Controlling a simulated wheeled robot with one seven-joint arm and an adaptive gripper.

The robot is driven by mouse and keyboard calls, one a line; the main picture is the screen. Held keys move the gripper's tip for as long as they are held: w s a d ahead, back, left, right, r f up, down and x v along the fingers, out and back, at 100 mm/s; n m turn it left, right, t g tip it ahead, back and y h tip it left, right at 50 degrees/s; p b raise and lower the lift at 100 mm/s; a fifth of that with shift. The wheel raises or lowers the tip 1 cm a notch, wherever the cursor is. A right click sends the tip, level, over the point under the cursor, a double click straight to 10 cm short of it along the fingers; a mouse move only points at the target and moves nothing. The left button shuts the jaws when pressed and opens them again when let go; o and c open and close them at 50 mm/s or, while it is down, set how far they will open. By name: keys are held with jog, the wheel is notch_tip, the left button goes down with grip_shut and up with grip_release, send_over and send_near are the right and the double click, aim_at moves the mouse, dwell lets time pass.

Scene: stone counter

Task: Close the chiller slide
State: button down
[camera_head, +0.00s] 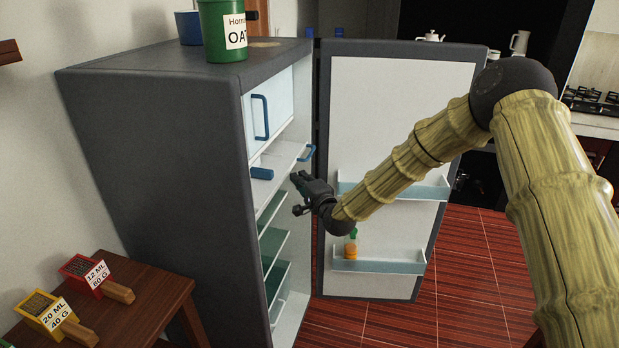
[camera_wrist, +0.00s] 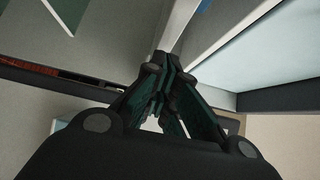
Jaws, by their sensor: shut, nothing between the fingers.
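The chiller slide (camera_head: 282,160) is a pale shelf-like drawer with a blue handle (camera_head: 306,152), inside the open fridge (camera_head: 165,150) below the freezer door. It appears to stick out toward the fridge opening. My gripper (camera_head: 298,179) is at the fridge opening, just below and beside the slide's front. In the wrist view my gripper (camera_wrist: 165,75) has its dark fingers together with nothing between them. A pale strip (camera_wrist: 178,28) runs up from the fingertips there; I cannot tell whether it is the slide's edge or whether the fingers touch it.
The fridge door (camera_head: 395,120) stands wide open on the right, with door racks (camera_head: 385,262) and an orange bottle (camera_head: 351,246). A green oat canister (camera_head: 222,35) stands on top of the fridge. A wooden table (camera_head: 150,300) with measuring scoops is at lower left.

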jog(key=shift+w+a, duration=0.15)
jog(key=shift+a, duration=0.3)
jog(key=shift+a+f, duration=0.1)
jog(key=shift+a, duration=0.1)
jog(key=w+a+b, duration=0.1)
jog(key=a+b, duration=0.1)
jog(key=w+a+b, duration=0.1)
jog(key=a+b, duration=0.1)
jog(key=a, duration=0.1)
jog(key=w+a+b, duration=0.1)
jog(key=a+b, duration=0.1)
jog(key=a, duration=0.1)
jog(key=shift+a, duration=0.25)
jog(key=shift+a+b, duration=0.25)
jog(key=shift+b, duration=0.05)
jog(key=shift+a+r, duration=0.1)
jog(key=shift+r, duration=0.1)
